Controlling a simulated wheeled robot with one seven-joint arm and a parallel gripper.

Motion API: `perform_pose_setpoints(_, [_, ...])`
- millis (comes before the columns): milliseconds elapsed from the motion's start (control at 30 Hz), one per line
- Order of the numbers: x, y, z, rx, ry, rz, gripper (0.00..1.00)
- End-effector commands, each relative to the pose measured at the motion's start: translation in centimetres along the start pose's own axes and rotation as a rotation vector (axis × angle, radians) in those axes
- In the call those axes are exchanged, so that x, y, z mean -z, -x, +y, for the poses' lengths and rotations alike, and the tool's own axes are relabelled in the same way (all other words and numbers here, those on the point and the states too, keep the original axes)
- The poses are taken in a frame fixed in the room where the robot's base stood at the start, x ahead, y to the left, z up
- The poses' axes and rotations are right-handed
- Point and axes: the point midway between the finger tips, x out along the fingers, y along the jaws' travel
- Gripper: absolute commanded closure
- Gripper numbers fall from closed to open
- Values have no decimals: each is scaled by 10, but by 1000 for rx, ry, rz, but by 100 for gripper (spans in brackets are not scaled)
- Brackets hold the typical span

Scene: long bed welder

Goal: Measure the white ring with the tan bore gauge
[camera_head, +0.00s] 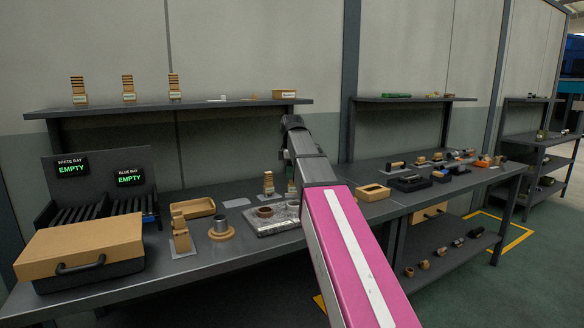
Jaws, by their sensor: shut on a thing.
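My arm rises from the bottom and ends in a dark joint near the shelf. My gripper is not visible; the arm hides what lies behind it. A pale grey plate (252,226) on the bench carries a brown ring (265,211), with another ring partly behind my arm. No clearly white ring shows. A tan stepped piece (268,184) stands behind the plate, and a small upright thing beside it is partly covered by my arm. I cannot tell whether either is the tan bore gauge. A grey metal cylinder (219,224) stands on a round tan base.
A tan-lidded case (82,243) stands at the bench's front left. Behind it are the white and blue bays, both reading EMPTY (72,170). A tan stand (181,238), a tan tray (193,208) and an open tan box (373,192) are nearby. An overhead shelf (200,105) runs behind.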

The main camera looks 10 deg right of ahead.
Motion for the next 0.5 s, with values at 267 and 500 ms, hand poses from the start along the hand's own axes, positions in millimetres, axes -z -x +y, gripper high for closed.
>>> perform_pose_setpoints(267, [0, -16, 0, 0, 0, 0, 100])
perform_pose_setpoints(500, [0, -16, 0, -1, 0, 0, 100])
